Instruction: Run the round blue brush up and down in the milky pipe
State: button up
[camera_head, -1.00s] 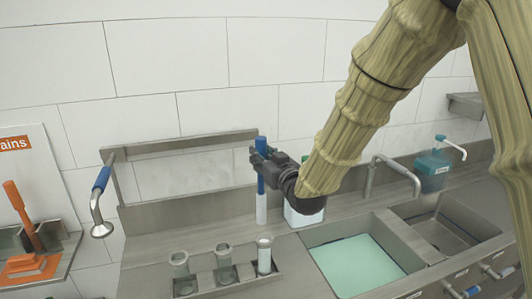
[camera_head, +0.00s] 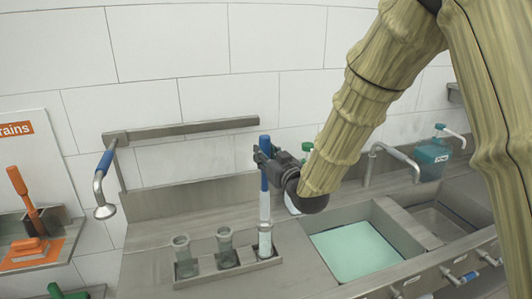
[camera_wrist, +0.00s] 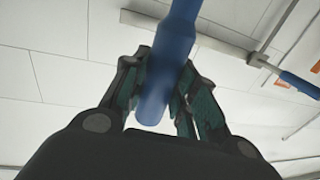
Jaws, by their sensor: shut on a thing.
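The round blue brush (camera_head: 264,178) is upright in my gripper (camera_head: 263,157), which is shut on its blue handle. The handle also shows between the fingers in the wrist view (camera_wrist: 172,62). The brush's pale lower part reaches down to the mouth of the milky pipe (camera_head: 265,241), and its lower end appears to be inside the pipe. How deep it sits is hard to tell. The milky pipe stands upright in the right place of a metal rack (camera_head: 208,271).
A sink with green water (camera_head: 355,255) is to the right. A blue-handled spray tap (camera_head: 104,180) hangs at left. A green-capped bottle (camera_head: 307,147) is behind my gripper.

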aim_at(267, 198)
jog(key=shift+w+f, duration=0.1)
jog(key=shift+f, duration=0.45)
jog(key=shift+s+f+b, duration=0.25)
jog(key=shift+f+b, duration=0.3)
jog(key=shift+b, duration=0.25)
jog(key=shift+w+f+b, duration=0.2)
jog(key=shift+f+b, duration=0.45)
jog(key=shift+f, duration=0.25)
jog(key=shift+f+b, duration=1)
jog(key=shift+f, duration=0.25)
jog(key=shift+s, duration=0.1)
jog(key=shift+f+b, duration=3.15)
jog(key=shift+f, duration=1.05)
